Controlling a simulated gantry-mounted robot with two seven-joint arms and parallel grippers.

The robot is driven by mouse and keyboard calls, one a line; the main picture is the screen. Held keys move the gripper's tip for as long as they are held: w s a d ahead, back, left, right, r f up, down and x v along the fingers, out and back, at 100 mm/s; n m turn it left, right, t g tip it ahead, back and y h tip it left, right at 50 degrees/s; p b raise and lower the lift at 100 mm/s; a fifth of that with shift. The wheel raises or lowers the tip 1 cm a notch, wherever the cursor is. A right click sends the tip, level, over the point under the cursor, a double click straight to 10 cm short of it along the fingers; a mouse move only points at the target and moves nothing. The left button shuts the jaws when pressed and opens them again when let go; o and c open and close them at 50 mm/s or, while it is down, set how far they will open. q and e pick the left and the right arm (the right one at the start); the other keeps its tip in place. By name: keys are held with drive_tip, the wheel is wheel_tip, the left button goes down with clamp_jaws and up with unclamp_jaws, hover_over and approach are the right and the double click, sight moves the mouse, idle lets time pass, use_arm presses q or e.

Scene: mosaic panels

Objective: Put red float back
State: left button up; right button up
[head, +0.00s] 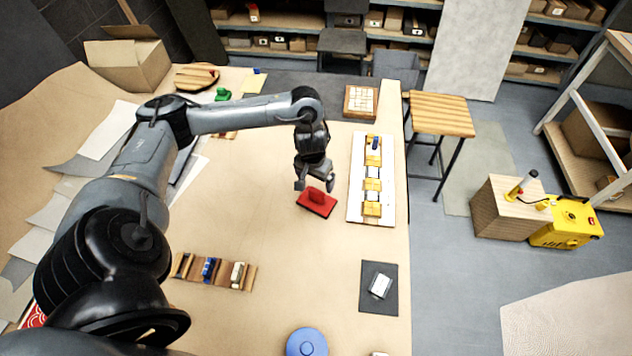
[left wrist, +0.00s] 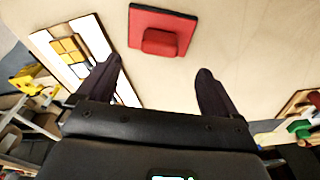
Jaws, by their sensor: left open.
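The red float (head: 317,203) lies flat on the table in the middle of the head view, handle side up. In the left wrist view the red float (left wrist: 161,42) shows its red block handle on a red plate with a dark edge. My left gripper (head: 315,185) is open and empty just above and behind the float. In the left wrist view its fingertips (left wrist: 158,78) are spread wide, and the float lies beyond them, not between them. My right gripper is not in view.
A white mosaic panel (head: 356,205) with yellow tiles stands right of the float. A wooden rack (head: 250,278) holds several blue and white items. A dark mat (head: 367,302) bears a white block. A blue round thing (head: 306,342) is near the front. A green tool (head: 222,94) lies at the back left.

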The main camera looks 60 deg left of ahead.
use_arm(q)
drive_tip(key=w+d+f+m+t+h, duration=0.1)
drive_tip(key=d+f+m+t+h, duration=0.2)
drive_tip(key=d, duration=1.1)
drive_tip(key=w+d+m+t, duration=0.15)
drive_tip(key=d+m, duration=0.45)
drive_tip(key=d, duration=0.8)
drive_tip(key=s+a+r+g+y, duration=0.2)
drive_tip(key=s, duration=1.3)
drive_tip(key=shift+s+n+p, duration=0.3)
drive_tip(key=shift+n, duration=0.1)
drive_tip(key=shift+r, duration=0.15)
wheel_tip(320, 180, up, 17)
drive_tip(key=p, duration=1.6)
drive_tip(key=shift+p, duration=0.4)
